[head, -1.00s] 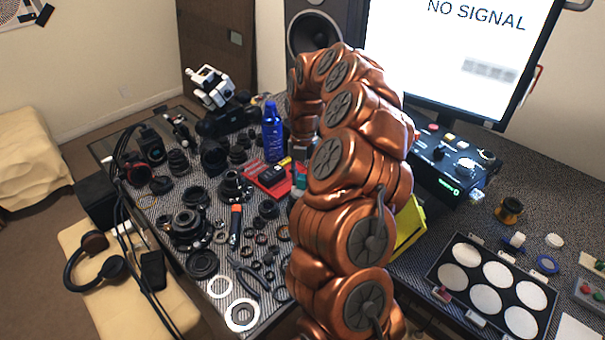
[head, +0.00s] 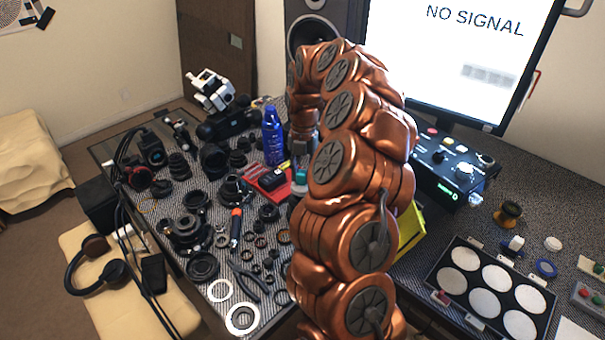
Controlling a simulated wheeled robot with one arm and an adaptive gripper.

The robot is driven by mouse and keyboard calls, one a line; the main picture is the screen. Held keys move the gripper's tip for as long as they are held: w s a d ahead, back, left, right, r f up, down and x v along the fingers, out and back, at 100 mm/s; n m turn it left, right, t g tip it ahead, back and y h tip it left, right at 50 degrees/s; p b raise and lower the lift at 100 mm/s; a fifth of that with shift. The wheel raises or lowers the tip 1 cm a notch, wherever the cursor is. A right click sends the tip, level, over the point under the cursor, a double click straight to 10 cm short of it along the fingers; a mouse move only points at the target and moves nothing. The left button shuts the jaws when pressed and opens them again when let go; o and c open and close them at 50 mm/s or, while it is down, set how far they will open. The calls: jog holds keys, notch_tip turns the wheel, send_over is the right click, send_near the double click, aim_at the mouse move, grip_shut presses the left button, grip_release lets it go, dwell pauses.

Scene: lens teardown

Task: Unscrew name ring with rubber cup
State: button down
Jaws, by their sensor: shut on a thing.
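My gripper (head: 301,158) points down at the far end of my copper-coloured arm, over the red tray area of the bench. It is small here and partly hidden by my arm. It is shut on a small piece, which I take to be the rubber cup, but its shape is not clear. A small teal and pale piece (head: 300,176) shows just below the fingers. I cannot tell whether it is part of the cup or of something under it. The lens with the name ring cannot be made out, and neither can any contact with it.
A blue bottle (head: 273,138) stands close left of my gripper. A red tray (head: 277,191) lies below it. Lens parts and rings crowd the bench to the left. A black control box (head: 452,170) and a palette of white discs (head: 444,277) are on the right.

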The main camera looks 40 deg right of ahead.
jog(key=shift+r, duration=0.1)
jog(key=shift+r+p, duration=0.55)
jog(key=shift+r, duration=0.85)
